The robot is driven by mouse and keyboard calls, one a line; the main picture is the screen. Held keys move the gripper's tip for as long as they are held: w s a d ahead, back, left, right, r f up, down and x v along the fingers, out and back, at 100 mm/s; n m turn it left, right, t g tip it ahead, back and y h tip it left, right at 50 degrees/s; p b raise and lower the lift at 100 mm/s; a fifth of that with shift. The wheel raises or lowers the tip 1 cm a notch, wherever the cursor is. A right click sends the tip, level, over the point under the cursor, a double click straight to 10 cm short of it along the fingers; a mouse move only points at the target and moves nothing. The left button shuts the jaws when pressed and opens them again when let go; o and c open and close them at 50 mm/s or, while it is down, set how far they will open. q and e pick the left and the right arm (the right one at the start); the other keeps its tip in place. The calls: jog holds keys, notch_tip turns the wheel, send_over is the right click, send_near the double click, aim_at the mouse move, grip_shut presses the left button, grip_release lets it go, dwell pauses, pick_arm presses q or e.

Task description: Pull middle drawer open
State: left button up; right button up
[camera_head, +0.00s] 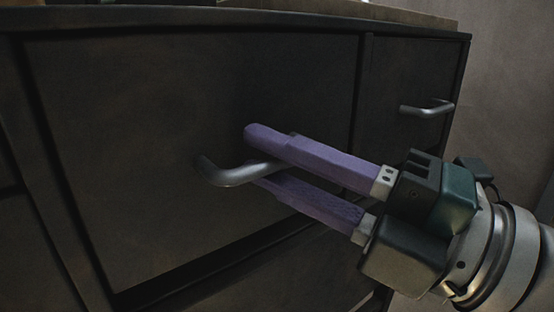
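A dark drawer front (150,120) fills the left and middle of the view. Its curved metal handle (230,176) sticks out from it. The drawer front looks about flush with the cabinet. My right gripper (259,160) comes in from the right with two long purple fingers, one above and one below the handle bar. The bar passes between the fingers near their tips, and its right part is hidden behind the upper finger. Whether both fingers press on the bar cannot be told. My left gripper is not in view.
A second dark front with its own metal handle (427,108) is to the right. The cabinet top (330,17) runs along the upper edge. Another dark panel (290,265) is below the drawer. A plain wall (510,80) stands at the far right.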

grip_shut()
dwell(1.2)
